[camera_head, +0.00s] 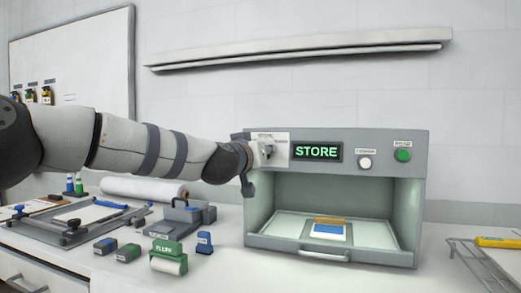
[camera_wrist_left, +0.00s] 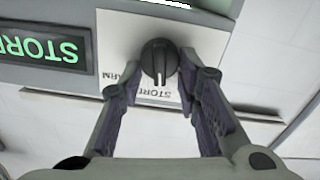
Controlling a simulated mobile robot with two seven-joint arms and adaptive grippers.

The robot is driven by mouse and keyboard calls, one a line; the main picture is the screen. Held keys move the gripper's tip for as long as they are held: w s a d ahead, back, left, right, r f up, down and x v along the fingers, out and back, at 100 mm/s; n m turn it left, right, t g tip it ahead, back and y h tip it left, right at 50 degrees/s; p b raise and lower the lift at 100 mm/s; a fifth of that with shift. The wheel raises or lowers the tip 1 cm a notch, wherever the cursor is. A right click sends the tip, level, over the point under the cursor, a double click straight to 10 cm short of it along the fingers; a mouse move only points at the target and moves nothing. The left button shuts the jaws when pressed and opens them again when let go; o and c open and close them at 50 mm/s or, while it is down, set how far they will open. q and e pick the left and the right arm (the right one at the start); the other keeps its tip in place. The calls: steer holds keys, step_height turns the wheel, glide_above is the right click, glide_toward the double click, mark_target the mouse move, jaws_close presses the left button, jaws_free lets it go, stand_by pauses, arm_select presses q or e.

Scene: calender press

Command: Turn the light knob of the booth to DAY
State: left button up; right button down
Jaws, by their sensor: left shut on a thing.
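The booth (camera_head: 337,138) is a grey box with an open, lit front, standing on the counter. Its display (camera_head: 318,152) reads STORE in green. The dark light knob (camera_wrist_left: 159,58) sits on a white plate (camera_wrist_left: 118,28) at the booth's upper left. In the left wrist view, upside down, the plate shows STORE and a partly covered label ending in ARM. My left gripper (camera_wrist_left: 161,72) is shut on the knob, one finger on each side. The knob's grip bar is roughly upright; its exact pointer direction is unclear. No DAY label is readable. My right gripper is not in view.
A white button (camera_head: 364,163) and a green button (camera_head: 403,155) are right of the display. Inside the booth lies a tray (camera_head: 283,232) with a blue and white sample. Several tools and a green roller (camera_head: 168,258) stand left. A wire rack (camera_head: 480,262) is right.

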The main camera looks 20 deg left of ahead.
arm_select(q)
steer(key=shift+a+f+n+p, duration=0.15)
steer(key=shift+n+p, duration=0.05)
steer(key=shift+n, duration=2.25)
steer(key=shift+a+f+n+p, duration=0.15)
steer(key=shift+n, duration=2.3)
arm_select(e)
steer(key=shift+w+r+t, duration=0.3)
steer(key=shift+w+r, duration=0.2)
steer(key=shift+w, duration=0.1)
arm_select(q)
steer(key=o, duration=1.1)
steer(key=s, duration=1.2)
steer(key=shift+a, duration=0.2)
